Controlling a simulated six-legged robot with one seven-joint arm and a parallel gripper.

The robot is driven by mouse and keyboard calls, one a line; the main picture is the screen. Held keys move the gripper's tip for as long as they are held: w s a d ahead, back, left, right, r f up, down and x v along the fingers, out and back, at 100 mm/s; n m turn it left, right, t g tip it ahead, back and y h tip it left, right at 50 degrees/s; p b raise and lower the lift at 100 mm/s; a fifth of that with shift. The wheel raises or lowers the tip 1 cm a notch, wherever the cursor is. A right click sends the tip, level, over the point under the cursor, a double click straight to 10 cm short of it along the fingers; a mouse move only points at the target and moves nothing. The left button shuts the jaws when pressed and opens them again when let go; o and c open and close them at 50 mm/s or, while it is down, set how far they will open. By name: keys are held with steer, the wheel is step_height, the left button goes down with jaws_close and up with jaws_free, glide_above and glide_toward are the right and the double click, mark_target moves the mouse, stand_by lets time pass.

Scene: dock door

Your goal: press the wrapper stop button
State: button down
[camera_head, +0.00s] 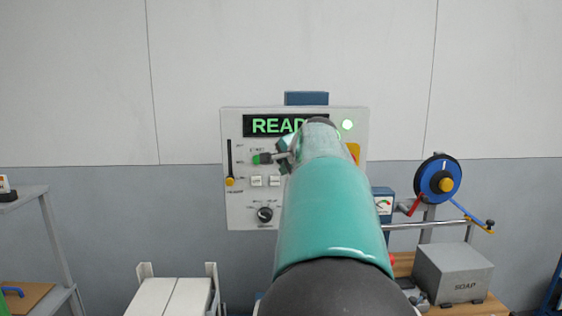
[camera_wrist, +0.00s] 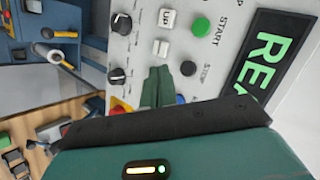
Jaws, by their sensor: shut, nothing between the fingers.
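The control panel (camera_head: 240,205) is upright on the wall; in the wrist view the panel (camera_wrist: 150,20) appears turned sideways. A dark grey round button (camera_wrist: 188,68) sits beside the STOP lettering. The green START button (camera_wrist: 200,27) is next to it, and shows in the head view (camera_head: 256,159). My gripper (camera_wrist: 163,72) is shut and empty, with its green fingertips in front of the panel beside the dark button. I cannot tell whether they touch it. In the head view my arm hides the stop button.
A red button on yellow (camera_wrist: 120,105) lies nearby, as do two white keys and dark knobs (camera_wrist: 121,23). A grey SOAP box (camera_head: 455,275) and a blue reel (camera_head: 432,180) stand right of the panel.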

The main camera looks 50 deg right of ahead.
steer(key=shift+w+d, duration=1.95)
steer(key=shift+d, duration=0.2)
stand_by(0.4)
steer(key=shift+w+d, duration=0.3)
steer(key=shift+w+d, duration=0.3)
steer(key=shift+d, duration=0.1)
stand_by(0.8)
steer(key=shift+s+a, duration=0.6)
steer(key=shift+a, duration=0.1)
stand_by(0.3)
steer(key=s+a, duration=0.3)
steer(key=shift+s+a, duration=0.15)
steer(key=shift+a, duration=0.25)
